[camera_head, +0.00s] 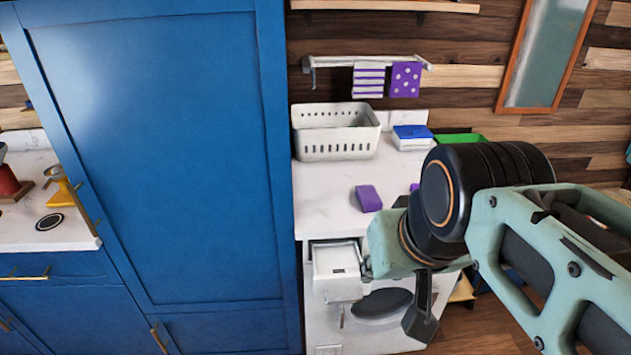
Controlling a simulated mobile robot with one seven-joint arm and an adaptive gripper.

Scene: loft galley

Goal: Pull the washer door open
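The white washer (375,333) stands under the counter in the camera_head view. Its round dark door glass (383,303) faces the room, and the door looks closed. A small pale upright part (342,316), perhaps the door handle, shows at the left of the glass. A white detergent drawer (336,262) sticks out at the washer's upper left. My gripper (420,310) is in front of the washer's right side; one dark finger shows over the right edge of the door. The other finger is not clear, so its opening cannot be told. Contact with the door cannot be seen.
A tall blue cabinet (160,150) stands left of the washer. On the white counter (325,205) are a white basket (335,145), a purple sponge-like block (368,198), a blue-and-white box (412,138) and a green tray (459,140). Wooden floor (480,335) shows at lower right.

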